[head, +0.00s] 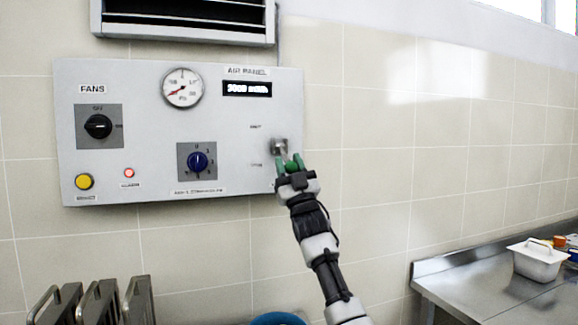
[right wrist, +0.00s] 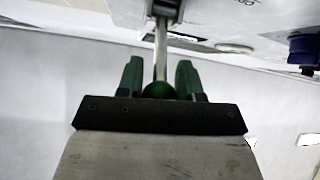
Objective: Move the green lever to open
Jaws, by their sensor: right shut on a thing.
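The green lever has a green ball knob (head: 292,166) on a metal stem and sits at the lower right of the grey wall panel (head: 140,120). My right gripper (head: 290,162) is at the lever, its green-tipped fingers on either side of the knob. In the right wrist view the stem (right wrist: 161,50) runs from its mount down to the green knob (right wrist: 159,90), which lies between the two fingers (right wrist: 160,80). The gripper is shut on the knob. Small labels stand left of the lever, too blurred to read surely. My left gripper is not in view.
The panel also carries a black fans knob (head: 98,126), a blue knob (head: 198,161), a round gauge (head: 183,88), a yellow button (head: 84,182) and a red light (head: 129,173). A metal counter (head: 480,290) with a white container (head: 538,262) stands at the right.

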